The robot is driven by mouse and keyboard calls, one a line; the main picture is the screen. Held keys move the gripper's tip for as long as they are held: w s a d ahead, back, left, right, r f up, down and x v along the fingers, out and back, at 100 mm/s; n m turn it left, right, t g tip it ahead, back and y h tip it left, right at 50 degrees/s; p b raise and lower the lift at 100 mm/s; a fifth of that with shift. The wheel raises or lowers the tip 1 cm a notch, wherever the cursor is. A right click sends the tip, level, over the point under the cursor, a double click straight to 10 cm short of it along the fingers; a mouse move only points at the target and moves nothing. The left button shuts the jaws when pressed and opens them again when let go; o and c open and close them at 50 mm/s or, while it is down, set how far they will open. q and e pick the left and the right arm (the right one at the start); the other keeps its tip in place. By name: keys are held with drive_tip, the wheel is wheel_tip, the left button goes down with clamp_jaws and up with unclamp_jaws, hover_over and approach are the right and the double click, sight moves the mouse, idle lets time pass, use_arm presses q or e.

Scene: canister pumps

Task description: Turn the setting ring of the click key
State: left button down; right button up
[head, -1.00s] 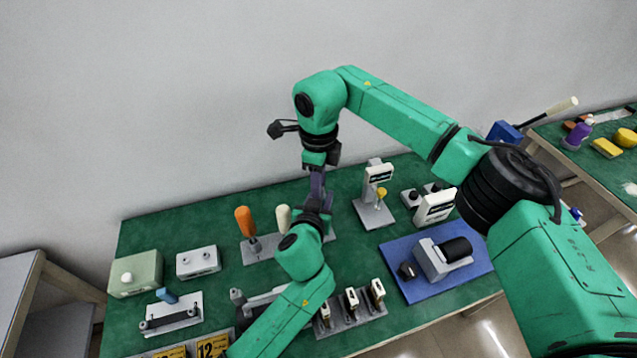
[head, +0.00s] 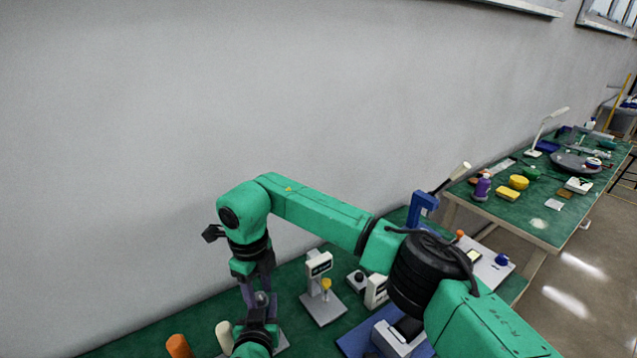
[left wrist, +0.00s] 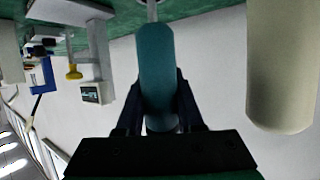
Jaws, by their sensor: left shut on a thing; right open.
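A teal handle (left wrist: 156,60) on a thin metal shaft is in the middle of the left wrist view. I cannot tell for sure whether it is the click key, and no setting ring can be made out. My left gripper (left wrist: 160,105) is shut on this handle, one finger on each side.
A cream handle (head: 224,335) and an orange handle (head: 179,346) stand to the left. A second table (head: 541,222) holds various items.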

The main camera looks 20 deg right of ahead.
sight(262, 294)
drive_tip(key=m, duration=0.4)
drive_tip(key=shift+a, duration=0.15)
wheel_tip(262, 294, up, 12)
drive_tip(key=m, duration=0.1)
drive_tip(key=w+d+f+n+g+y, duration=0.2)
drive_tip(key=d+f+n+y, duration=0.15)
drive_tip(key=n, duration=1.45)
drive_tip(key=w+d+r+m+t+y, duration=0.1)
drive_tip(key=w+r+m+t+y, duration=0.1)
drive_tip(key=w+m+t+y, duration=0.25)
drive_tip(key=w+d+r+m+t+y, duration=0.2)
drive_tip(key=w+m+y, duration=0.1)
drive_tip(key=w+m, duration=0.35)
drive_tip(key=w+d+m+t, duration=0.4)
drive_tip(key=d+m, duration=0.1)
drive_tip(key=d, duration=0.2)
drive_tip(key=w+d+r+m+t, duration=0.1)
drive_tip(key=w+d+m+t, duration=0.3)
drive_tip(key=d+m, duration=0.2)
drive_tip(key=shift+d+r+h, duration=0.25)
drive_tip(key=shift+d+h, duration=0.05)
drive_tip(key=shift+d, duration=0.45)
